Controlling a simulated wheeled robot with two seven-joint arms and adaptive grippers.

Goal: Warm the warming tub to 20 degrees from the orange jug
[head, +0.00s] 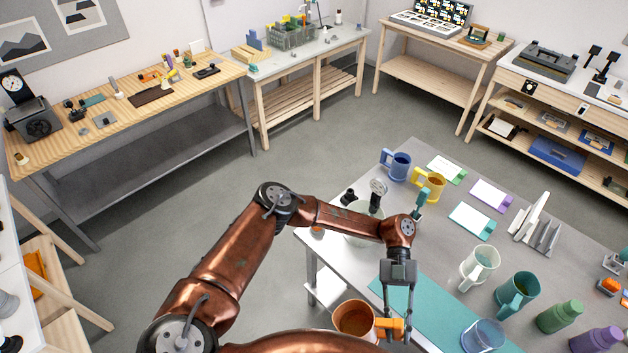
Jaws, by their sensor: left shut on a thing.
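The orange jug (350,318) is at the bottom middle of the head view, with brownish liquid visible inside. My left gripper (398,318) points down and is shut on the jug's orange handle. The jug looks roughly upright and shows against the table's near left edge; I cannot tell its height. A pale, translucent round tub (360,238), apparently the warming tub, stands at the table's left corner, partly hidden behind my left arm. A small round dial (378,187) on a dark stem stands at the tub; its reading is too small to tell. My right gripper is out of view.
The grey table (335,262) also holds a blue jug (397,166), a yellow jug (430,184), a pale green jug (480,264), a teal jug (516,290) and several bottles. A teal mat (420,312) lies near the front edge. Cards lie farther back.

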